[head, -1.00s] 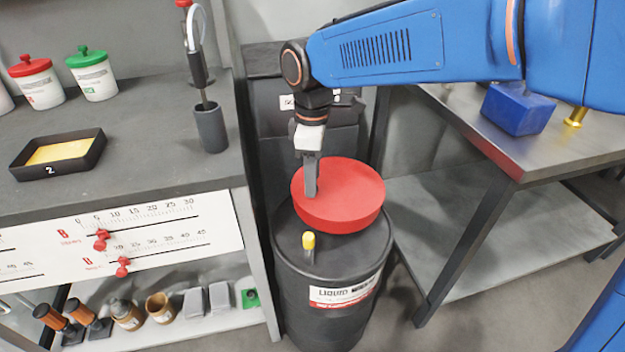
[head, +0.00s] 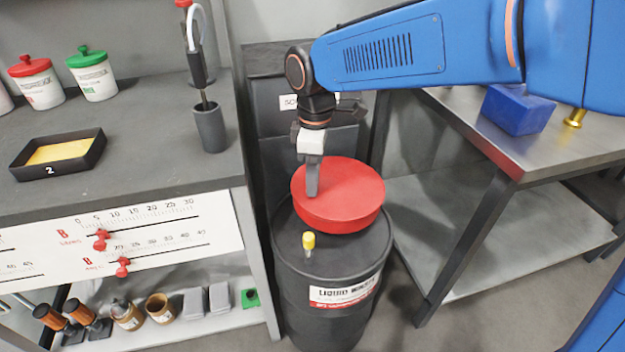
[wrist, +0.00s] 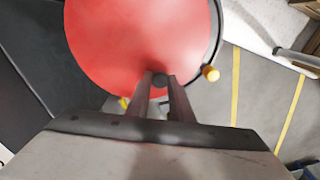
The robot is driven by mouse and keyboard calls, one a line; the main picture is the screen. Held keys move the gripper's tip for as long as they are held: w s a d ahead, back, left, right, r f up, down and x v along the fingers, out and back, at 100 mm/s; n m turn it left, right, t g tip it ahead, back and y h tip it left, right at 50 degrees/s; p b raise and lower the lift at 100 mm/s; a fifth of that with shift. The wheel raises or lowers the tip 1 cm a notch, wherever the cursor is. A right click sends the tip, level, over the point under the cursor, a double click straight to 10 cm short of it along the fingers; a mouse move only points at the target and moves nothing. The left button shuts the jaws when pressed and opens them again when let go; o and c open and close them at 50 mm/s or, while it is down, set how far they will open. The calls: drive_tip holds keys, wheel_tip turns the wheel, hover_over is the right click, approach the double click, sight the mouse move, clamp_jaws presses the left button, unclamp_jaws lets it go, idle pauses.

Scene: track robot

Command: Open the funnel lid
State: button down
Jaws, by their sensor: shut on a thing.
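The red round funnel lid (head: 350,190) lies on top of the black liquid waste drum (head: 325,275). It fills the upper left of the wrist view (wrist: 135,35). My gripper (head: 312,192) reaches down to the lid's left front edge. In the wrist view my gripper (wrist: 160,84) has its two fingers on either side of a small dark round knob (wrist: 160,80) at the lid's edge, and it is shut on that knob. The lid looks flat, with no clear gap under it. The fingertips hide part of the knob.
A yellow-capped fitting (head: 308,243) stands on the drum top in front of the lid. A grey bench (head: 170,180) is close on the left. A metal table (head: 450,110) with a blue block (head: 517,108) stands on the right.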

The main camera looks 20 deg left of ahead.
drive_tip(key=shift+w+d+r+y, duration=0.1)
drive_tip(key=shift+d+r+y, duration=0.05)
drive_tip(key=shift+r, duration=0.2)
drive_tip(key=shift+w+d+r+y, duration=0.1)
drive_tip(key=shift+r+y, duration=0.05)
drive_tip(key=shift+r, duration=0.2)
drive_tip(key=w+d+r+g+y, duration=0.7)
drive_tip(key=d+r+y, duration=0.3)
drive_tip(key=d+r, duration=0.2)
drive_tip(key=shift+w+d+y, duration=0.4)
drive_tip(key=shift+w+d, duration=0.3)
drive_tip(key=shift+d, duration=0.15)
drive_tip(key=c, duration=1.6)
unclamp_jaws()
wheel_tip(320, 180, up, 10)
